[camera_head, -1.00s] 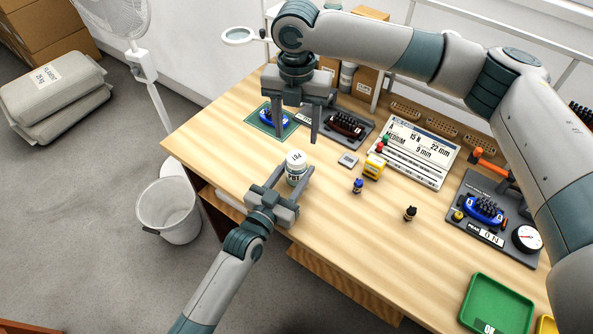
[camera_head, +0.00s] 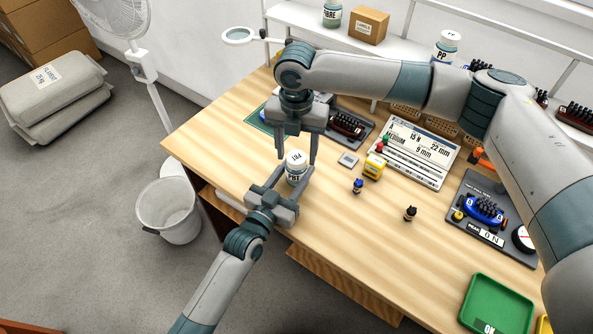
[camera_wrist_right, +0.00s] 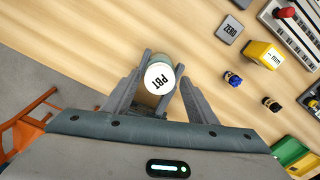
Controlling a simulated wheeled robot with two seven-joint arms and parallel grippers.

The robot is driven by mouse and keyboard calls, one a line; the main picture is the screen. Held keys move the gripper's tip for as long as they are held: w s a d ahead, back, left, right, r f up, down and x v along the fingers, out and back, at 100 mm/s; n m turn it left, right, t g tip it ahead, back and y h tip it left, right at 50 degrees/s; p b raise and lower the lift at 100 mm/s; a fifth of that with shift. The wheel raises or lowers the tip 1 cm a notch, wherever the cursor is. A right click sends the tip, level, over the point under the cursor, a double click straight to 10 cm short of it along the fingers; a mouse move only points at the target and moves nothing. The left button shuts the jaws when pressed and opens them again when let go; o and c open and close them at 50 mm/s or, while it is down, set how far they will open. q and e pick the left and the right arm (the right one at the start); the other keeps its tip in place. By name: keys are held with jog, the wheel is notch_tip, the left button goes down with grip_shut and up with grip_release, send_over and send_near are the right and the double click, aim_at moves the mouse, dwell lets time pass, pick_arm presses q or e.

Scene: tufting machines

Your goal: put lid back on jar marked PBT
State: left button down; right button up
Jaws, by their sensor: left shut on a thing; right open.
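The PBT jar (camera_head: 294,178) is a small white-and-green labelled jar, upright near the front edge of the bench. A white lid (camera_head: 296,158) marked PBT sits on top of it; I cannot tell how tightly it is seated. My left gripper (camera_head: 289,184) is shut around the jar's body from the front. My right gripper (camera_head: 297,152) is open, pointing down, with its fingers on either side of the lid. In the right wrist view the lid (camera_wrist_right: 159,78) shows between the open fingers, with no clear contact.
A grey ZERO block (camera_head: 348,160), a yellow block (camera_head: 374,167) and small blue-topped (camera_head: 358,186) and black-topped (camera_head: 410,213) items stand right of the jar. A green tray (camera_head: 497,304) lies at the front right. A bin (camera_head: 168,212) stands on the floor at left.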

jog(key=c, duration=1.1)
jog(key=m, duration=1.4)
jog(key=shift+f, duration=0.1)
jog(key=m, duration=0.5)
jog(key=shift+s, duration=0.1)
jog(key=m, duration=0.6)
jog(key=shift+m, duration=0.3)
jog(key=o, duration=1.3)
